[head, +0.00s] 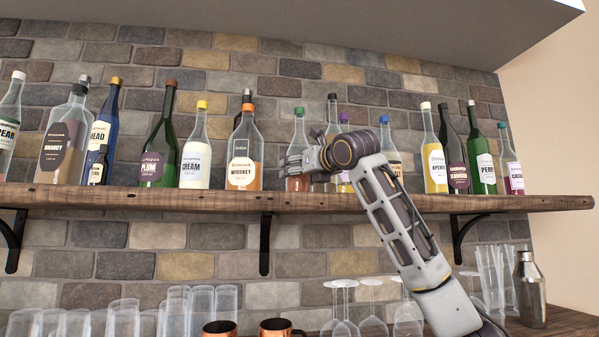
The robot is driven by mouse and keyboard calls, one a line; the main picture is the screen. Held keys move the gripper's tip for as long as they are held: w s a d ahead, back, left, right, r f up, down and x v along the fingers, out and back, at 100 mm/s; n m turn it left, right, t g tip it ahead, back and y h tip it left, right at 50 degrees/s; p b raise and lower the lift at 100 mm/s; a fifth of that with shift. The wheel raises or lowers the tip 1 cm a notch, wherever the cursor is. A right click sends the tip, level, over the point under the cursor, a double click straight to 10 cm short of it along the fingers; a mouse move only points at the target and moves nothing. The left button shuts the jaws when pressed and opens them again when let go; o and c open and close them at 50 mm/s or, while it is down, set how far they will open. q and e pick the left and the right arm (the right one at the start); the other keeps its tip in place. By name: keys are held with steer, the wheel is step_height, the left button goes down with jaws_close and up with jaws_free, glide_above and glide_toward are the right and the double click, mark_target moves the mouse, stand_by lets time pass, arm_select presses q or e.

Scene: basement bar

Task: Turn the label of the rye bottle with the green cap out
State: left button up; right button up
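A clear bottle with a green cap (299,126) and reddish-brown liquid stands upright on the wooden shelf (150,196), right of the whiskey bottle. No label text can be read on it. My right gripper (291,160) is at this bottle's middle, its fingers pointing left and overlapping it in the picture. The gripper's wrist hides the area just right of the bottle. I cannot tell whether the fingers touch or close on the bottle. My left gripper is out of view.
The whiskey bottle (243,158) stands close on the left. Stemmed glasses (343,298), copper mugs (277,328) and a shaker (530,290) stand below the shelf.

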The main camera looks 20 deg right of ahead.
steer(key=c, duration=0.5)
steer(key=shift+h, duration=0.3)
steer(key=shift+a+m+h, duration=0.1)
steer(key=shift+m+h, duration=0.8)
steer(key=shift+h, duration=0.2)
steer(key=shift+m+g+h, duration=0.45)
steer(key=shift+m+h, duration=0.7)
steer(key=shift+h, duration=0.55)
steer(key=shift+m+g+h, duration=0.45)
steer(key=shift+m+h, duration=0.7)
steer(key=shift+h, duration=0.55)
steer(key=o, duration=0.9)
